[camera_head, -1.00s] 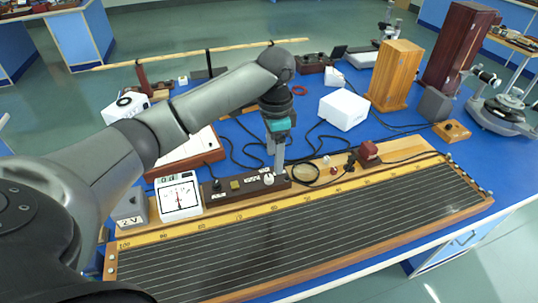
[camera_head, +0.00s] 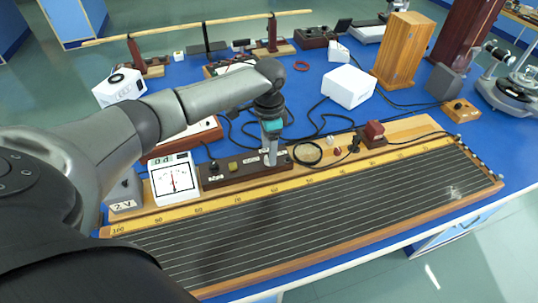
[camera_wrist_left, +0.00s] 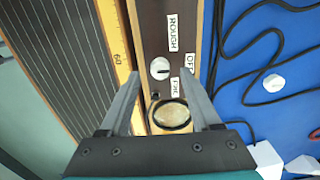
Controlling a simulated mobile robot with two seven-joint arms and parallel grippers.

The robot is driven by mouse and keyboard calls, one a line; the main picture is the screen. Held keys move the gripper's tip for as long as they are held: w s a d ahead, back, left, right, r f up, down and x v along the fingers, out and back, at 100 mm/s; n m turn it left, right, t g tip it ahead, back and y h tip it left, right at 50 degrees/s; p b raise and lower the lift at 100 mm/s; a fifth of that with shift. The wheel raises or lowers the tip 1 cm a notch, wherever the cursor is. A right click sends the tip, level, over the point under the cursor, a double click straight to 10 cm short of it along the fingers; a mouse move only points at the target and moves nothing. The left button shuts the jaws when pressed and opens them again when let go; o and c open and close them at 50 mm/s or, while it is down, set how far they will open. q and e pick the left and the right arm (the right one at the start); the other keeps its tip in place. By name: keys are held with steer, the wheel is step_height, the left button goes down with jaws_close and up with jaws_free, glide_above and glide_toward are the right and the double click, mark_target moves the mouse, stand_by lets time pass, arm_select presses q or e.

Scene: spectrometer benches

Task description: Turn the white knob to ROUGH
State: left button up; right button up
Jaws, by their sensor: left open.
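The white knob (camera_wrist_left: 160,68) sits on a dark brown box (camera_wrist_left: 152,28), between a ROUGH label (camera_wrist_left: 174,33) and a FINE label (camera_wrist_left: 175,87); an OFF label (camera_wrist_left: 190,62) is beside it. A short dark mark shows on the knob, but I cannot tell surely which label it indicates. My left gripper (camera_wrist_left: 161,72) is open, with one fingertip on each side of the knob. In the head view the left gripper (camera_head: 270,160) points down at the right part of the box (camera_head: 222,181), and its fingers hide the knob. My right gripper is not in view.
A white dial meter (camera_head: 173,180) stands left of the box. A wire board with a scale (camera_head: 310,215) lies in front. Black cables (camera_head: 318,122) and a white box (camera_head: 348,86) are behind.

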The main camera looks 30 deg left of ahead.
arm_select(q)
steer(key=shift+f, duration=1.1)
jaws_close()
